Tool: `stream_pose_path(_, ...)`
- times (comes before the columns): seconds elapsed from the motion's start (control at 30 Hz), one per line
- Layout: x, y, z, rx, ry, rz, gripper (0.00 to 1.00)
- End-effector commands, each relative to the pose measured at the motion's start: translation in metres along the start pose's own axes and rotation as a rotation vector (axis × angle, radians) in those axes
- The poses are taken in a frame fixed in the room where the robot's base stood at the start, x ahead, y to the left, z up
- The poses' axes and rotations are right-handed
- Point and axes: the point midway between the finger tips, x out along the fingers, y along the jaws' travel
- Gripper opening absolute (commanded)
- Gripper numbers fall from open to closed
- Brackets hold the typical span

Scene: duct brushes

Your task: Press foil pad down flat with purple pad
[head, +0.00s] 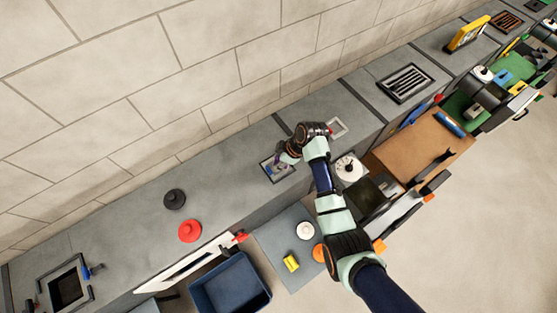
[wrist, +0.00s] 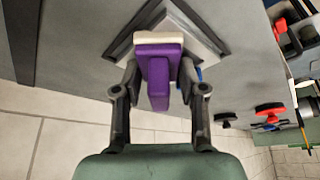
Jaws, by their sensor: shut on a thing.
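My gripper (wrist: 159,76) is shut on the purple pad (wrist: 158,50), with one finger on each side of its purple handle. The pad has a pale strip along its far edge. In the wrist view it overlaps a dark square frame (wrist: 122,47) with a light silvery panel (wrist: 202,42) inside, which looks like the foil pad. I cannot tell whether the purple pad touches it. In the head view my gripper (head: 288,155) is over the frame (head: 268,176) on the grey duct, and a bit of purple (head: 275,168) shows there. The gripper hides part of the frame.
A black knob (head: 174,199) and a red knob (head: 189,231) stand on the duct to the left. Below are a blue bin (head: 230,285) and a grey shelf with a yellow block (head: 291,262).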

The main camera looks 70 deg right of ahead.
Motion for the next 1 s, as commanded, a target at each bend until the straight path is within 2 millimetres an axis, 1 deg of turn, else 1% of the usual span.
stream_pose_path(0.2, 0.002, -0.001, 0.002, 0.002, -0.004, -0.004, 0.13)
stream_pose_path(0.33, -0.002, -0.002, 0.000, 0.002, -0.004, -0.004, 0.13)
stream_pose_path(1.0, -0.063, 0.000, -0.028, 0.001, -0.001, -0.002, 0.13)
